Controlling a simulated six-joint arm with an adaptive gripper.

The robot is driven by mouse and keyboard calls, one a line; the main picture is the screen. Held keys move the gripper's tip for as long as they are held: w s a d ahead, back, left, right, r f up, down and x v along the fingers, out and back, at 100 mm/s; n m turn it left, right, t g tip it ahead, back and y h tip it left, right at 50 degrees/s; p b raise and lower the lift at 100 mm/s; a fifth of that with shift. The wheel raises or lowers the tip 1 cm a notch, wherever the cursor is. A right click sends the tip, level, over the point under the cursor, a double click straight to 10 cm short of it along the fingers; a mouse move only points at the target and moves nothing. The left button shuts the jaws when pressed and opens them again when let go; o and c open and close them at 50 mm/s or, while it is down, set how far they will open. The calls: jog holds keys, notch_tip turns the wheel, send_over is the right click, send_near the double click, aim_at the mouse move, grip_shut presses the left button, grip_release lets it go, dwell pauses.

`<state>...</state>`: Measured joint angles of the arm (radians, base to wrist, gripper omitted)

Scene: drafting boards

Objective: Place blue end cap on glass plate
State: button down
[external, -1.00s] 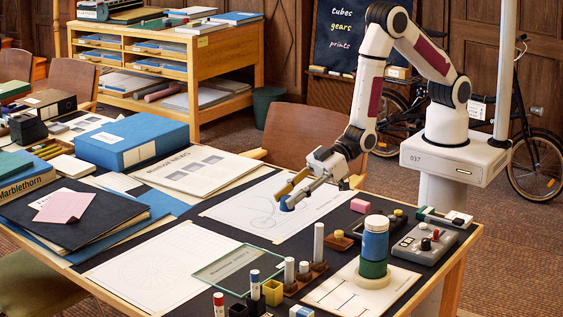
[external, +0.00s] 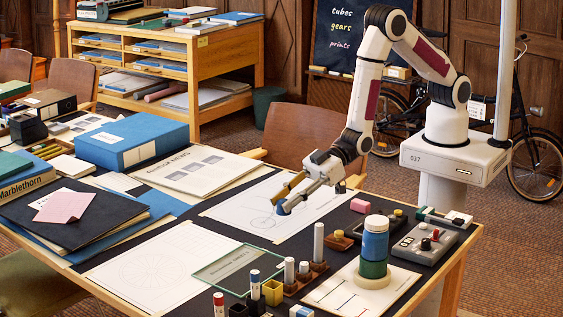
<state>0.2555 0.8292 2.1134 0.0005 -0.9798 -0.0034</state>
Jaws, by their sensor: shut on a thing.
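The blue end cap (external: 283,209) is small and sits between the fingertips of my gripper (external: 285,200). My gripper is shut on it and holds it low over the white drawing sheet near the middle of the table. I cannot tell whether the cap touches the sheet. The glass plate (external: 238,264) is a clear, green-edged pane lying flat on the dark mat, in front of and to the left of my gripper. Its top looks bare apart from dark lettering that shows on or through it.
A blue and green stacked jar (external: 375,247) stands farther right. A blue box (external: 133,140) stands behind.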

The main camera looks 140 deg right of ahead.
jog(key=w+r+n+y, duration=0.1)
jog(key=w+y, duration=0.1)
jog(key=w, duration=1.1)
jog(key=shift+w+r+n, duration=0.25)
jog(key=shift+w+n, duration=0.05)
jog(key=shift+w, duration=0.1)
send_over(253, 262)
jog(key=shift+f, duration=3.15)
jog(key=shift+f, duration=1.85)
jog(key=shift+f, duration=0.1)
